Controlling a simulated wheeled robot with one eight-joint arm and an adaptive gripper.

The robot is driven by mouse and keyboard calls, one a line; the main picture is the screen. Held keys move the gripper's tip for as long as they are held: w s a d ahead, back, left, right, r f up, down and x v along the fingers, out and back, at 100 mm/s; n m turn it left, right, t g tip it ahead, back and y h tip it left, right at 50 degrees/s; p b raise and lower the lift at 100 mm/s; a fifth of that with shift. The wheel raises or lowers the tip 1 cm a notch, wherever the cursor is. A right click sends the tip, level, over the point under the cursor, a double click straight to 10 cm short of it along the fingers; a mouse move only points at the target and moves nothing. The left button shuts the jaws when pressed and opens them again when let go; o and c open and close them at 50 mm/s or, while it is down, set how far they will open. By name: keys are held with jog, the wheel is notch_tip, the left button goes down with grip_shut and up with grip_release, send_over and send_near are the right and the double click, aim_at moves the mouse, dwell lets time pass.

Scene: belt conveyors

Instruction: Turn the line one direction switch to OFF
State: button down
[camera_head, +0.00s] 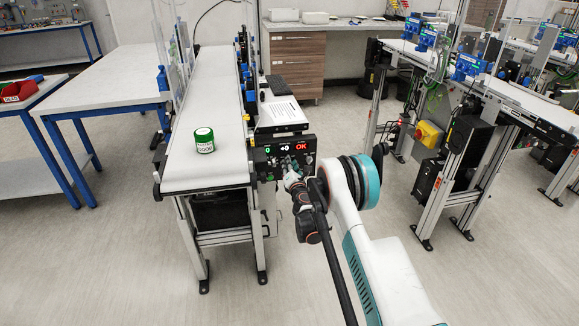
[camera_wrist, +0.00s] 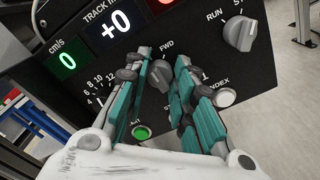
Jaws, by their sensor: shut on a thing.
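The control panel (camera_head: 285,152) is a black box at the near end of the left conveyor. It fills much of the wrist view (camera_wrist: 265,95). The direction switch (camera_wrist: 161,75) is a grey rotary knob below the FWD label, in the middle of the wrist view. My gripper (camera_wrist: 163,62) has its teal fingers on either side of this knob and is shut on it. In the head view, my gripper (camera_head: 291,178) is at the panel's lower front. The fingers cover the other labels around the knob, so I cannot read its setting surely.
The speed display (camera_wrist: 66,60) reads 0 cm/s and the track display (camera_wrist: 115,24) reads +0. A RUN/SY... knob (camera_wrist: 240,32), a white button (camera_wrist: 224,97) and a green button (camera_wrist: 141,132) are close by.

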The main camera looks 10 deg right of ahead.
dwell(0.4)
jog(key=c, duration=1.3)
grip_release()
jog(key=shift+c, duration=0.2)
jog(key=s, duration=0.7)
jog(key=shift+s, duration=0.3)
